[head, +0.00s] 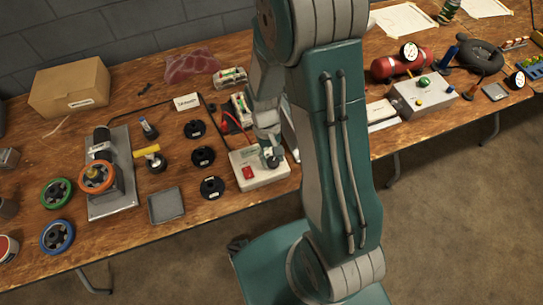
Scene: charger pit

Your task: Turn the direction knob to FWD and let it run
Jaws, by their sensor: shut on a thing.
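A pale control box (260,182) sits near the table's front edge in the head view. It has a red button (247,172) on its left part and a small label behind it. My gripper (271,157) reaches down onto the right part of the box top and is shut on the direction knob. The knob is hidden by the fingers, so its pointer and setting cannot be read. To the left, a grey base plate (117,203) carries a dark motor unit with an orange wheel (96,177). Whether the wheel turns cannot be told from one frame.
Several black hubs (203,156) stand left of the box. A yellow-handled tool (148,150), a grey tray (166,205), a green wheel (56,193) and a blue wheel (57,237) are further left. A cardboard box (70,88) is at the back. Another grey box (423,96) stands right.

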